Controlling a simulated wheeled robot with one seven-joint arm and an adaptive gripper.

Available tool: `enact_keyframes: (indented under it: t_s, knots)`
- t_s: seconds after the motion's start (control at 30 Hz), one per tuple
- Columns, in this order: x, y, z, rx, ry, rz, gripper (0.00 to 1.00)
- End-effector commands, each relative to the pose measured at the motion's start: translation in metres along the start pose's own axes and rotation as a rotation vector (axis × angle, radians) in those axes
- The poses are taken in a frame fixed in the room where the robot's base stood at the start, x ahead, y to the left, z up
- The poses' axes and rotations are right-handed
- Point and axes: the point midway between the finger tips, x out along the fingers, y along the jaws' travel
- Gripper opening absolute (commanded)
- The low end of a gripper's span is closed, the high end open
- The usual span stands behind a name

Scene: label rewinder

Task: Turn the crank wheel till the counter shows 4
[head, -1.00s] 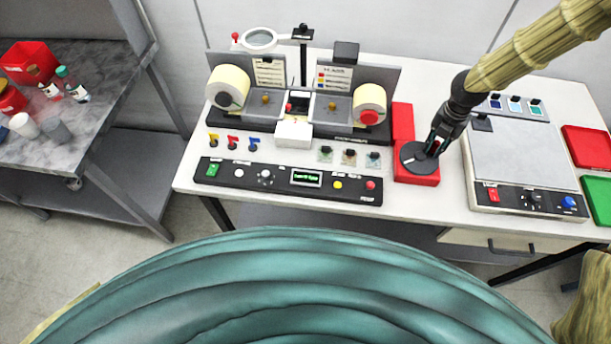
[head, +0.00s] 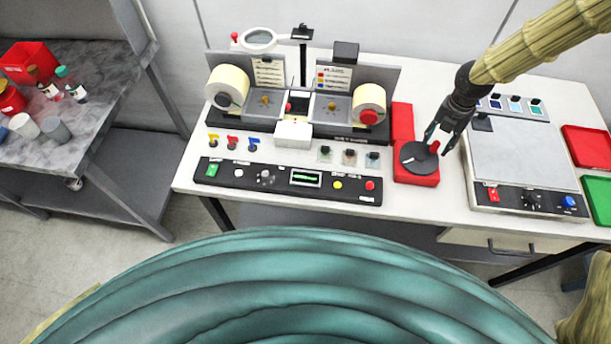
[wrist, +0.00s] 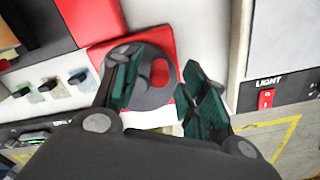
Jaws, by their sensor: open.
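The crank wheel is a dark grey disc (head: 414,160) on a red base (head: 420,180), right of the middle of the bench. Its red handle (head: 434,146) stands near the disc's far right edge. My gripper (head: 438,140) is above the handle with its fingers spread. In the wrist view the disc (wrist: 150,98) and red handle (wrist: 160,72) show between the two parted fingers (wrist: 158,64); neither finger is clearly touching the handle. The counter (head: 305,177) is a green-lit display on the black panel; its reading is too small to tell.
The black control panel (head: 225,172) with buttons and knobs lies along the front edge. The rewinder with two label rolls (head: 228,87) stands behind. A scale-like device (head: 515,155) marked with a red switch is close right of my gripper.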

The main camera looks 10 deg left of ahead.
Motion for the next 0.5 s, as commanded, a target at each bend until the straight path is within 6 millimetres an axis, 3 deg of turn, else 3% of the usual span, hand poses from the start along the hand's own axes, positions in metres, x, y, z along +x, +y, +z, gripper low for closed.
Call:
enact_keyframes:
  t_s: [0.5]
  knots:
    - [-0.040,0.001,0.000,-0.002,-0.001,0.002,0.43]
